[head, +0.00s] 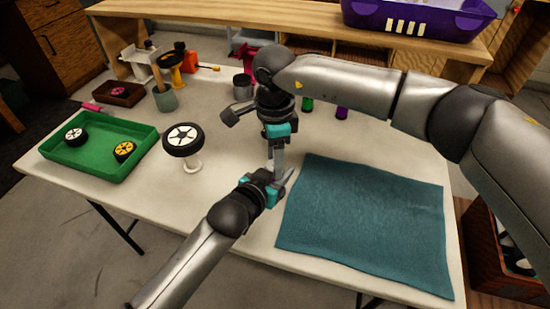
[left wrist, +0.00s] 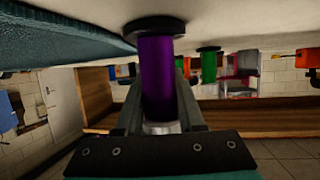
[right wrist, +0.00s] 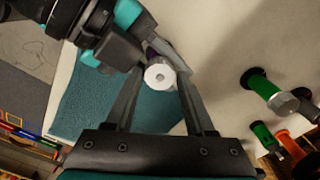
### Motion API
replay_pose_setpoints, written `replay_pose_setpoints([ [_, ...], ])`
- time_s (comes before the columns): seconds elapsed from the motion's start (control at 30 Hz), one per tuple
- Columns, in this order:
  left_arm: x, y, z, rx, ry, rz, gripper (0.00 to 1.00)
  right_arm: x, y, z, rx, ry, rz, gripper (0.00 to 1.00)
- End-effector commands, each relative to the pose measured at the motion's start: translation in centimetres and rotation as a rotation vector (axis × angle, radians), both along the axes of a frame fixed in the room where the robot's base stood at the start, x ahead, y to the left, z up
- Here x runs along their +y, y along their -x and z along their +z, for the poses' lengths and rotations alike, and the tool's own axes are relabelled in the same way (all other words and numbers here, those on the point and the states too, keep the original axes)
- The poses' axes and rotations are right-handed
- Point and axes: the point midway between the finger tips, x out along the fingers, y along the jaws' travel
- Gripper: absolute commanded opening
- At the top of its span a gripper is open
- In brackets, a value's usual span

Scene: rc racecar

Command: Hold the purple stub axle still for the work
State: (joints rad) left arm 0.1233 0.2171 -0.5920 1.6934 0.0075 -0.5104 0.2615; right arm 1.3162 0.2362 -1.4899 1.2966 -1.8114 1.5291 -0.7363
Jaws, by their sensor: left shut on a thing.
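The purple stub axle (left wrist: 157,75) stands between the fingers of my left gripper (left wrist: 158,115), which is shut on it. Its black flange shows against the table in the left wrist view, which is upside down. Its white round end (right wrist: 160,75) faces my right wrist camera. In the head view the axle is mostly hidden by my grippers. My left gripper (head: 282,186) is low beside the mat. My right gripper (head: 275,165) points down over the axle from above. Its fingers (right wrist: 160,95) are apart on either side of the white end; I cannot tell whether they touch it.
A teal mat (head: 365,225) lies right of the grippers. A wheel (head: 183,139) stands on a white stand to the left. A green tray (head: 97,150) holds two wheels. Green (head: 307,103) and purple (head: 342,112) axles stand behind my right arm. A purple crate (head: 420,20) sits on the shelf.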

Motion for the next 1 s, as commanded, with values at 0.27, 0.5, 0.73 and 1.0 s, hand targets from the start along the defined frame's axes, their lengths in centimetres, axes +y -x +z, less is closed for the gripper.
replay_pose_setpoints([
  [0.27,0.05,0.02,-0.08,0.001,-0.002,0.001,0.00,0.00,0.01,-0.03,0.000,0.000,0.003,0.58],
  [0.5,0.03,0.01,-0.06,0.001,-0.002,0.000,0.00,0.01,0.01,-0.06,0.000,-0.002,0.100,0.58],
  [0.73,0.02,0.02,-0.06,0.000,-0.001,0.000,0.00,0.01,0.01,-0.07,-0.001,-0.003,0.313,0.58],
  [1.0,0.01,0.01,-0.04,0.001,0.000,0.000,0.00,0.01,0.02,-0.06,-0.001,-0.005,0.571,0.58],
])
